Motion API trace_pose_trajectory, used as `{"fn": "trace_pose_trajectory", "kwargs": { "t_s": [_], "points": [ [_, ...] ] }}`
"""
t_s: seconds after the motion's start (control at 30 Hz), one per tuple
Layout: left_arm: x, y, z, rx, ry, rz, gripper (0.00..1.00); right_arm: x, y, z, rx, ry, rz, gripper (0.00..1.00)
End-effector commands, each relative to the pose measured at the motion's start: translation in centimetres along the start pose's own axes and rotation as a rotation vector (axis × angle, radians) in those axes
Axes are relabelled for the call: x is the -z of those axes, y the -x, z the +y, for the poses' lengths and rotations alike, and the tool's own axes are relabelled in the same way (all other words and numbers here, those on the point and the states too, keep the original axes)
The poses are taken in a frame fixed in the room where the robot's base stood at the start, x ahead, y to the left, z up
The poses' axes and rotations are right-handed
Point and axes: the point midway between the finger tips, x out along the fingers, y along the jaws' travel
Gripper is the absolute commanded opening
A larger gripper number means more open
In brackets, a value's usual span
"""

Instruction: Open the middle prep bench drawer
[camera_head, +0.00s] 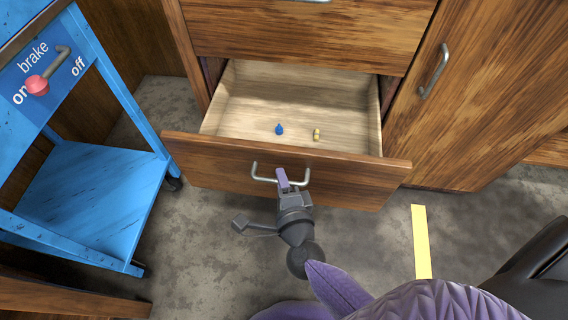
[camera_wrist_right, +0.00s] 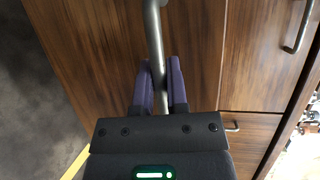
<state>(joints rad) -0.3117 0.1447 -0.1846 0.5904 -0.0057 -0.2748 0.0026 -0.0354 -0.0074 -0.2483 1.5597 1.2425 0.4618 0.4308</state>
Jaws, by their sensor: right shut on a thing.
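The wooden drawer (camera_head: 285,172) is pulled well out of the bench in the head view, with its pale inside showing. A small blue item (camera_head: 280,129) and a small yellow item (camera_head: 317,134) lie on its floor. My right gripper (camera_head: 283,178) is at the drawer's metal bar handle (camera_head: 262,178) and shut on it. In the right wrist view the two purple fingers (camera_wrist_right: 160,85) sit on either side of the handle bar (camera_wrist_right: 154,35). My left gripper is not in view.
A blue cart (camera_head: 95,190) with a red-knobbed brake lever (camera_head: 38,85) stands at the left. A cabinet door with a handle (camera_head: 434,72) is at the right. A closed drawer front (camera_head: 300,30) is above. A yellow strip (camera_head: 421,240) marks the grey floor.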

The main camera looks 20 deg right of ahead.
Motion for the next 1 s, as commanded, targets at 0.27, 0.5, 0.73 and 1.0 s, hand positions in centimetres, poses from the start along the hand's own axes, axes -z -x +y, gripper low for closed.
{"fn": "trace_pose_trajectory", "kwargs": {
  "t_s": [0.27, 0.5, 0.73, 1.0],
  "points": [
    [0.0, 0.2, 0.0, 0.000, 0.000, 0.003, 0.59, -1.1, 2.8, 0.6, -0.002, 0.000, 0.000, 0.00],
    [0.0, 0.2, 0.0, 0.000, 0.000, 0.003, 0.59, -1.6, 3.7, 0.8, -0.001, 0.001, 0.000, 0.00],
    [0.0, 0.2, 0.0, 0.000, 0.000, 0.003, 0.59, -1.6, 3.8, 0.9, -0.001, 0.000, 0.000, 0.00],
    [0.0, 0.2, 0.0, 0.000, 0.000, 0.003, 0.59, -1.6, 3.8, 0.8, -0.001, 0.000, 0.000, 0.43]
  ]
}}
